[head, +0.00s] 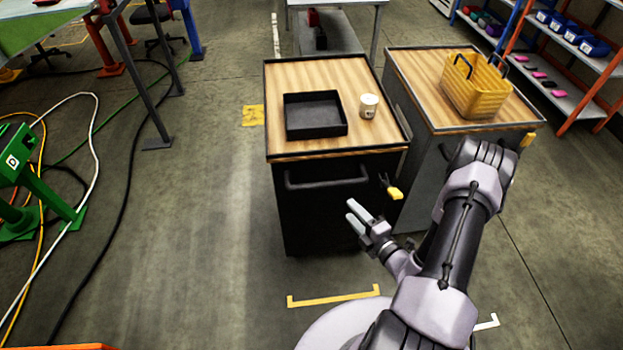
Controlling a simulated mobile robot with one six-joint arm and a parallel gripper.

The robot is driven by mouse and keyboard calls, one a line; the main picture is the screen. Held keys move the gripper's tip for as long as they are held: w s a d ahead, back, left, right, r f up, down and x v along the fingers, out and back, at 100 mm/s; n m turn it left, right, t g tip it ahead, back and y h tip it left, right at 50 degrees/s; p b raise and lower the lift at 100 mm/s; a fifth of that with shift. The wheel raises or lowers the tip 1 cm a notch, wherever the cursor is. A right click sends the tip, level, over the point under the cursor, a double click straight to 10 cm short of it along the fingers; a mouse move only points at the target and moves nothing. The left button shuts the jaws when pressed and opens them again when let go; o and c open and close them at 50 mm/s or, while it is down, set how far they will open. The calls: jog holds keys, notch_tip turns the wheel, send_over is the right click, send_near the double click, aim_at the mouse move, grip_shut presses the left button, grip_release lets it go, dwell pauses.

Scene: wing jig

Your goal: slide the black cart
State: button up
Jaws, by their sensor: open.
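The black cart (318,212) stands in the middle of the head view, with a wood top and a dark bar handle (327,177) across its near face. A black tray (315,133) and a white cup (369,106) are on its top. My gripper (353,209) is open and empty in front of the cart's near face, below and to the right of the handle's middle. It looks apart from the handle, though the exact gap cannot be told. The cart's wheels are not visible.
A grey cart (437,169) with a yellow basket (475,87) stands close on the right. Yellow floor marks (334,297) lie in front. A grey table (340,42) stands behind. The floor to the left is clear up to cables (122,205) and a green stand (45,185).

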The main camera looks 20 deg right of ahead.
aim_at(328, 187)
jog(key=w+f+b, duration=0.1)
jog(key=w, duration=0.4)
jog(key=w+a+b, duration=0.1)
jog(key=w, duration=0.3)
jog(key=w+a+f+b, duration=0.1)
jog(key=w, duration=0.4)
jog(key=shift+w+f, duration=0.3)
jog(key=shift+f, duration=0.05)
grip_shut()
dwell(0.4)
